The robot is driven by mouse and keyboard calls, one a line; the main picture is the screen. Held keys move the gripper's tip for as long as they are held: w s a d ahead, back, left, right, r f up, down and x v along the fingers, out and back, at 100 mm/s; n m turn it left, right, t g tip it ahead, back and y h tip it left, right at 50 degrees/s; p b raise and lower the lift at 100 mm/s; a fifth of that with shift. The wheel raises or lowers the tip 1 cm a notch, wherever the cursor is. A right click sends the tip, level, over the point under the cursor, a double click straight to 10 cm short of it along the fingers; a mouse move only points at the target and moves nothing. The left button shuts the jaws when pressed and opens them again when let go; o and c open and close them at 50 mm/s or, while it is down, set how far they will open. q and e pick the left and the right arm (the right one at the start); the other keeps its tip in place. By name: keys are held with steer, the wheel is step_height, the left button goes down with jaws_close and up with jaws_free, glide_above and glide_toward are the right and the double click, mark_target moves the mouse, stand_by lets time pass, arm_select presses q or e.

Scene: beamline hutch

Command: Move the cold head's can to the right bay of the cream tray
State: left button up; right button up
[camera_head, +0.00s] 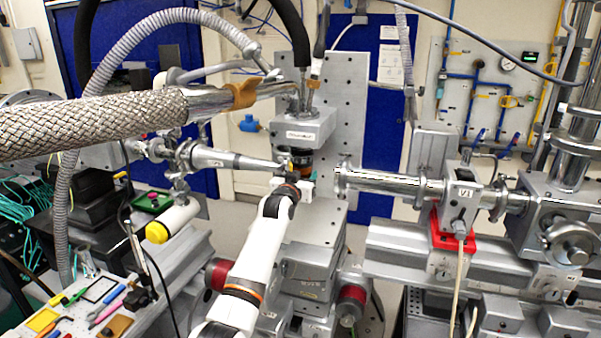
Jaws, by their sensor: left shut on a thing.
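The cold head (304,129) is a grey block hanging in front of a perforated upright plate. A small dark and copper-coloured can (299,159) shows just beneath it, partly hidden by fittings and my gripper. My left gripper (296,184), at the end of my white arm, is at the can's lower part and shut on it. I cannot tell whether the can is still touching the cold head. I cannot make out a cream tray with bays. My right gripper is not in view.
Beam pipes flank the can closely: a tapered nozzle (225,160) on the left and a steel tube (385,182) on the right. A braided hose (95,122) crosses upper left. A tool-covered bench (125,322) stands lower left. A grey stage (315,225) lies below.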

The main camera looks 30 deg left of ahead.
arm_select(q)
steer(key=shift+f+b, duration=0.4)
steer(key=shift+f, duration=0.4)
stand_by(0.5)
step_height(320, 180, down, 5)
steer(key=b, duration=0.5)
steer(key=shift+f+b, duration=0.5)
steer(key=shift+s+d+r+p, duration=0.15)
steer(key=shift+s+p, duration=0.15)
steer(key=shift+p, duration=0.15)
steer(key=shift+s+p, duration=0.45)
steer(key=shift+p+v, duration=1.1)
steer(key=shift+v, duration=0.4)
steer(key=shift+p+v, duration=4.1)
steer(key=shift+v, duration=2.65)
